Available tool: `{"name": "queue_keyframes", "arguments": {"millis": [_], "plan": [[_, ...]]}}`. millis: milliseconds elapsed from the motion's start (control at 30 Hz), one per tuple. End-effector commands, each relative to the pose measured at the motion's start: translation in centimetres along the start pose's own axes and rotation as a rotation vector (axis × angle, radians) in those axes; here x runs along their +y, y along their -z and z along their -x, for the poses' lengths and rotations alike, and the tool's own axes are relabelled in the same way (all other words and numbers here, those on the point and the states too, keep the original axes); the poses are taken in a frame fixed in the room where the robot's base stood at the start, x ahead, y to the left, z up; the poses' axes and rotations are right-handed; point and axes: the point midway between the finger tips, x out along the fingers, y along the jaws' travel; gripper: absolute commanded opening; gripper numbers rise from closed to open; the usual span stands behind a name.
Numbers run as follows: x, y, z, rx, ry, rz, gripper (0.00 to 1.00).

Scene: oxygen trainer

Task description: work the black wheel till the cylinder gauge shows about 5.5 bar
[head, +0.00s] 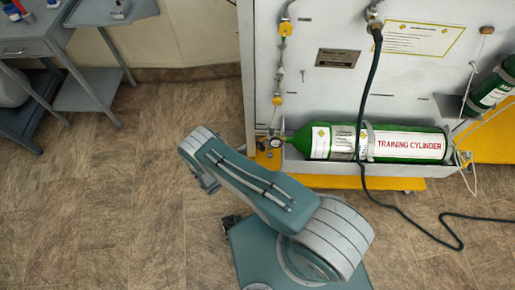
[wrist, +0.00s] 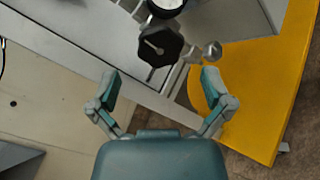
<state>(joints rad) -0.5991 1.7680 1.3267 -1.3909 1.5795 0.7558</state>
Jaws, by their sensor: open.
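The black wheel (wrist: 160,44) is in the wrist view at the top middle, a dark faceted knob with a light pointer mark on its face. A round gauge (wrist: 166,4) is cut off by the top edge just beyond it; its reading is hidden. My gripper (wrist: 159,78) is open and empty, its fingers apart just short of the wheel. In the head view a small gauge (head: 276,142) sits at the left end of the green training cylinder (head: 408,146); its needle is too small to read. The wheel is not clearly visible there.
A silver fitting (wrist: 212,50) sticks out right of the wheel. A yellow base (wrist: 262,95) lies below the panel (head: 330,90). A dark hose (head: 372,90) hangs across the cylinder to the floor. A grey table (head: 40,50) stands at far left; the floor between is clear.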

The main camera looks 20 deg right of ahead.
Motion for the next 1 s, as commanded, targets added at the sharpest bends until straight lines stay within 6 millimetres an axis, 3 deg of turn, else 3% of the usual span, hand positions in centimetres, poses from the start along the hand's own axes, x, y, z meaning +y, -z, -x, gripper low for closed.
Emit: {"name": "queue_keyframes", "arguments": {"millis": [100, 333, 1000], "plan": [[0.0, 0.1, 2.7, 0.003, -0.003, 0.001, 1.0], [-0.1, 0.1, 6.0, 0.003, 0.0, 0.001, 1.0], [-0.1, 0.1, 6.6, 0.0, 0.002, 0.002, 1.0]]}}
